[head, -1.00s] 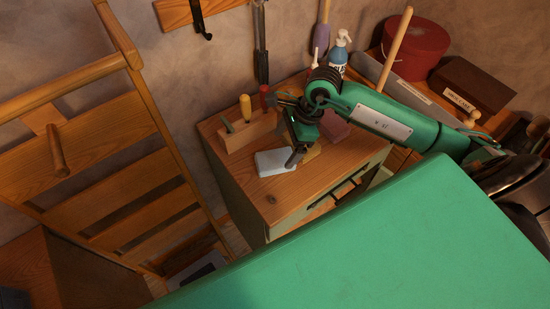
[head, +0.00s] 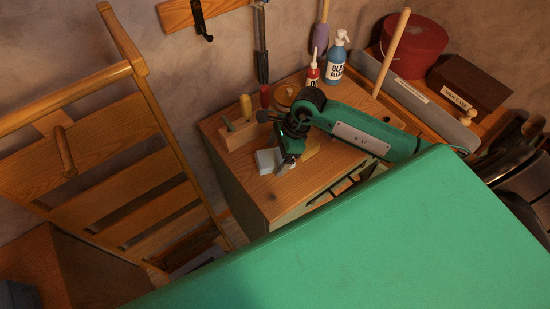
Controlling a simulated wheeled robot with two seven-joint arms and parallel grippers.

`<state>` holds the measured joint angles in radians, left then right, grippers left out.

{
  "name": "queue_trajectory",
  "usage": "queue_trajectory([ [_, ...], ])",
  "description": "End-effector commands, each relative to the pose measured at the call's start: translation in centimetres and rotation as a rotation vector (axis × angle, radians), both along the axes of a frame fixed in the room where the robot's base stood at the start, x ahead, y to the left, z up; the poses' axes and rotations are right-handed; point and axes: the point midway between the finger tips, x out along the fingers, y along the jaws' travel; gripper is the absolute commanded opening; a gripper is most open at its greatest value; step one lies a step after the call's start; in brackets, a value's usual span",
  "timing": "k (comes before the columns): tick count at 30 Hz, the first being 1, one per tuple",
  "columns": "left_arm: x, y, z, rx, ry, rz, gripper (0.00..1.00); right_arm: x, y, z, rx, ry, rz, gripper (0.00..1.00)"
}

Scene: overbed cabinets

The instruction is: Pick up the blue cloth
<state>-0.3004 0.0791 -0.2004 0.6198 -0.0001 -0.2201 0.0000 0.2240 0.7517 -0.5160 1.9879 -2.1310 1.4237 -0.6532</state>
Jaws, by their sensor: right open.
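The pale blue cloth (head: 267,160) lies folded on the wooden top of a small cabinet (head: 277,207), near its left middle. My right arm reaches in from the right over the cabinet top. My right gripper (head: 287,165) points down at the right end of the cloth and covers part of it. It is open. I cannot tell whether a finger touches the cloth. My left gripper is not in view.
A wooden block with several handled tools (head: 243,133) stands behind the cloth. A yellowish piece (head: 311,149) lies right of the gripper. The cabinet top's front is clear.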

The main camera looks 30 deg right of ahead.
Motion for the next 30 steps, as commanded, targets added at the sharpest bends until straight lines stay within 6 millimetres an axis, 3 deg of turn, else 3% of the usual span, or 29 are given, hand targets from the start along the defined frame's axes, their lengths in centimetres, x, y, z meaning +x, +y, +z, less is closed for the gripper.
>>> queue_trajectory([
  [26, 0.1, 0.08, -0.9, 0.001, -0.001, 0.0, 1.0, -0.02, 0.02, -0.45, 0.001, 0.0, 0.0, 0.87],
  [27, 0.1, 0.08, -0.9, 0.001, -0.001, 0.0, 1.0, -0.02, 0.02, -0.45, 0.001, 0.0, 0.0, 0.85],
  [30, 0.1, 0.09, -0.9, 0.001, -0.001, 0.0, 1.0, -0.01, 0.01, -0.45, 0.0, 0.0, 0.0, 0.66],
])
